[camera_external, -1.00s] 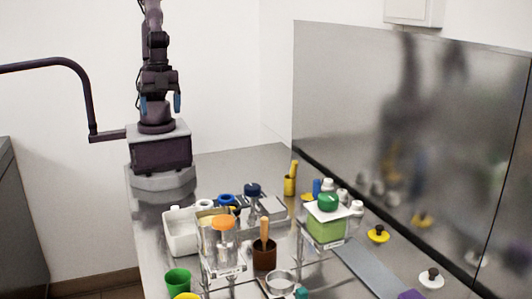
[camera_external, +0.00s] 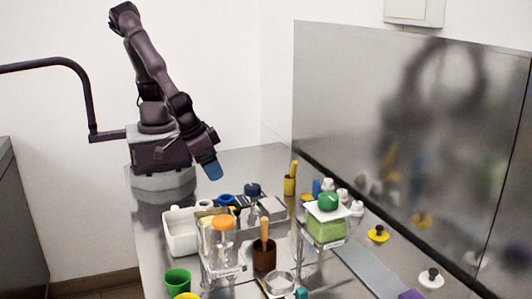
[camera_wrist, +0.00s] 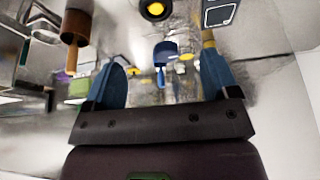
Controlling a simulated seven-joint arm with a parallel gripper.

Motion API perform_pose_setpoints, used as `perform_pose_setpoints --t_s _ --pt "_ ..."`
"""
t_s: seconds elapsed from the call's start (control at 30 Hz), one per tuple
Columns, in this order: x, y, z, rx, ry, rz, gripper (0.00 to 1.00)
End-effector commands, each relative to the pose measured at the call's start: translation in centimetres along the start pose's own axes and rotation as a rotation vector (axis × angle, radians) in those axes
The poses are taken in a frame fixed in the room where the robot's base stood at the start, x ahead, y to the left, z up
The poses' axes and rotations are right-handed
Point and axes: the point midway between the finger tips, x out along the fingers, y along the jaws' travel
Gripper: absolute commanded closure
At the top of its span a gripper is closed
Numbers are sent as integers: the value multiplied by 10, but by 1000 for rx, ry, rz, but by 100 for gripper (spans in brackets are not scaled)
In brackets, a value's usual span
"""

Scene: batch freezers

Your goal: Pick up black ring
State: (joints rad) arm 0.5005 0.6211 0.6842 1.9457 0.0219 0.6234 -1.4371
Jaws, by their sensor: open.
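A dark, black-looking ring (camera_wrist: 155,9) with a yellow centre shows at the top edge of the wrist view, partly cut off. I cannot tell for sure which thing it is in the external view. My gripper (camera_wrist: 162,76) has two blue fingers spread apart with nothing held between them. In the external view my gripper (camera_external: 211,170) hangs in the air above the far left part of the bench, behind the white tray. The ring lies beyond the fingertips, not between them.
A white tray (camera_external: 180,238), a clear jar with an orange lid (camera_external: 223,223), a brown cup (camera_external: 264,258), a green container (camera_external: 326,230) and a green cup (camera_external: 178,281) crowd the bench. A steel panel (camera_external: 400,130) stands along the right. Far left bench is clear.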

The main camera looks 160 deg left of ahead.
Motion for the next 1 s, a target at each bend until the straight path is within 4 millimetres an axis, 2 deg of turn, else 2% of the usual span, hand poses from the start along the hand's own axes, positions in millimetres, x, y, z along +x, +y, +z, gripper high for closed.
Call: perform_pose_setpoints --t_s 0.3,0.57,0.8,1.0 --pt "58 -1 0 0 -1 -7 19" --pt "78 0 1 1 -1 -5 19" --pt "113 4 5 0 -2 -7 19" --pt "123 5 5 0 -2 -3 19"
